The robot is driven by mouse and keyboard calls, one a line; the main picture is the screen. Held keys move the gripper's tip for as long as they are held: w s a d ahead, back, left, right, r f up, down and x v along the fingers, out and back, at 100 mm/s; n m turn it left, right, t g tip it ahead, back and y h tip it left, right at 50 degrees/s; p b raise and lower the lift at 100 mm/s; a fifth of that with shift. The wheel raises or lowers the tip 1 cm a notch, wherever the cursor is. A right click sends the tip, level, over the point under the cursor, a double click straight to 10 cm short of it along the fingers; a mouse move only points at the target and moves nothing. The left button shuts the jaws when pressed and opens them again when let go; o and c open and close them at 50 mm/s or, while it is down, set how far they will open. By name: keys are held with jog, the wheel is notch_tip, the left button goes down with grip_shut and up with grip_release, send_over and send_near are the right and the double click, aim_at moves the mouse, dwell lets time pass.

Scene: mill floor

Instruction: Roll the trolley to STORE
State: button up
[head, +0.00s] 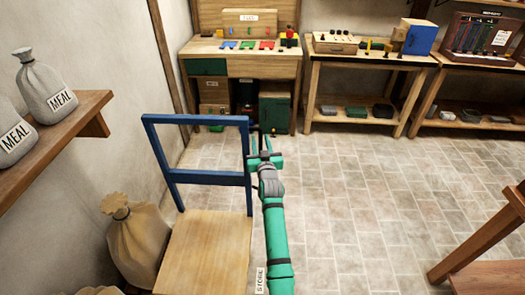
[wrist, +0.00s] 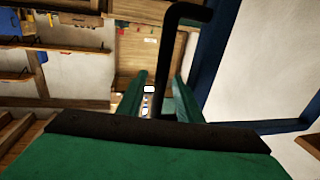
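The trolley has a blue upright frame (head: 150,150) and a bare wooden deck (head: 205,250), at the lower left of the head view. A dark bent bar (wrist: 165,65), apparently the trolley's handle, stands at the frame's right post. My gripper (head: 264,158) is at that post. In the wrist view, the bar lies between my two green fingers (wrist: 158,95), nearer the right one, with a gap on the left. The fingers look open. A white STORE label (head: 261,281) shows beside the deck, partly hidden by my arm; I cannot tell what it is fixed to.
Meal sacks (head: 47,88) sit on a wall shelf (head: 75,120) at left. A tan sack (head: 138,240) stands against the deck's left side. Workbenches (head: 240,65) line the back wall. A wooden table (head: 485,250) is at right. Tiled floor (head: 360,200) between is clear.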

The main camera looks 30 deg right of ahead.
jog(key=shift+v, duration=3.1)
jog(key=shift+a, duration=0.15)
jog(key=s+a+f+y, duration=0.1)
jog(key=s+a+f, duration=0.35)
jog(key=a, duration=0.25)
jog(key=s+a+f, duration=0.4)
jog(key=a+f, duration=0.2)
jog(key=a, duration=0.1)
jog(key=s+a+f+y, duration=0.1)
jog(key=s+a+f, duration=0.2)
jog(key=s+a, duration=0.45)
jog(key=s+a+f, duration=0.3)
jog(key=s+a, duration=0.3)
jog(key=s, duration=0.3)
jog(key=s+a+r+n+g+y, duration=0.1)
jog(key=s+a, duration=0.2)
jog(key=s, duration=0.4)
jog(key=s+a+y, duration=0.1)
jog(key=s+a, duration=0.2)
jog(key=s, duration=0.5)
jog(key=s+a+r+n+y, duration=0.1)
jog(key=s+r, duration=0.3)
jog(key=s, duration=0.3)
jog(key=s+r+n+y, duration=0.1)
jog(key=s+r, duration=0.3)
jog(key=s, duration=0.3)
jog(key=shift+s+a+r+n+g, duration=0.2)
jog(key=shift+a+r+n+g, duration=0.1)
jog(key=shift+a+r+n, duration=0.1)
jog(key=shift+f, duration=0.1)
